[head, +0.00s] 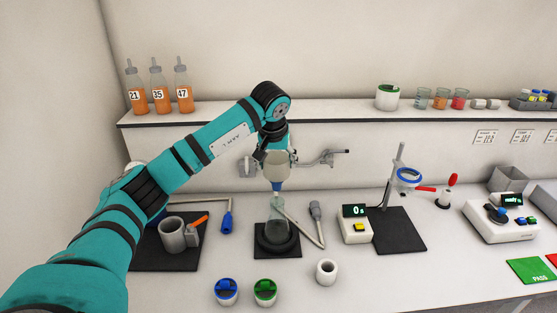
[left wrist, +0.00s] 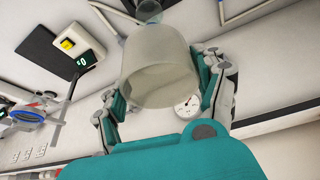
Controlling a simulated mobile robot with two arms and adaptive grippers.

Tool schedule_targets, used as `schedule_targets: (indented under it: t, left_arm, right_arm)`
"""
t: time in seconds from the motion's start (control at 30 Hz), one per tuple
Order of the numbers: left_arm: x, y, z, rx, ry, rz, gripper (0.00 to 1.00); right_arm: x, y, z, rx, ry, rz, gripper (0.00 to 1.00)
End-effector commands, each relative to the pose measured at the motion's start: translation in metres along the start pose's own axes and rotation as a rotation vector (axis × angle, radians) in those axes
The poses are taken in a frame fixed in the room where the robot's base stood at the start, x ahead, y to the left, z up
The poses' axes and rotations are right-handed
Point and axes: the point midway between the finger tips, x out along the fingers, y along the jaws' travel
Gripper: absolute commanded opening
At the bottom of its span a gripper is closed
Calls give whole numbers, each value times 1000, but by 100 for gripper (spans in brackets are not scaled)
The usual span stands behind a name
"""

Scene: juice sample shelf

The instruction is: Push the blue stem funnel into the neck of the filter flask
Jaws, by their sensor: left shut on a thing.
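My left gripper (head: 276,156) is shut on the funnel (head: 277,171), a pale, wide cup with a blue stem pointing down. In the left wrist view, the fingers of the left gripper (left wrist: 163,88) hold the cup of the funnel (left wrist: 160,68) from both sides. The clear filter flask (head: 277,213) stands upright in a black ring on a dark mat, directly below the funnel. The blue stem tip is at the flask's mouth; I cannot tell whether it is inside the neck. Part of the flask (left wrist: 148,8) shows beyond the funnel in the left wrist view. My right gripper is not in view.
A grey hose (head: 303,226) runs beside the flask. A grey mug (head: 173,234) stands left. A shelf edge (head: 220,120) runs behind.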

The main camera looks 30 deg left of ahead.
Motion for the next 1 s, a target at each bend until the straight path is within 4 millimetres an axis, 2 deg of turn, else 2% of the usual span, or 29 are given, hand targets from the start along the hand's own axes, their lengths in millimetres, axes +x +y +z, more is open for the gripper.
schedule_targets:
  t: [0.37, 0.5, 1.0]
  left_arm:
    - [31, 1, 13, 1, 0, 1, 36]
    - [26, 0, 11, 0, 1, 1, 36]
    - [26, 0, 11, 0, 1, 0, 36]
  right_arm:
    - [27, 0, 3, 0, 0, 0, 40]
    - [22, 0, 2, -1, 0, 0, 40]
    - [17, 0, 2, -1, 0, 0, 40]
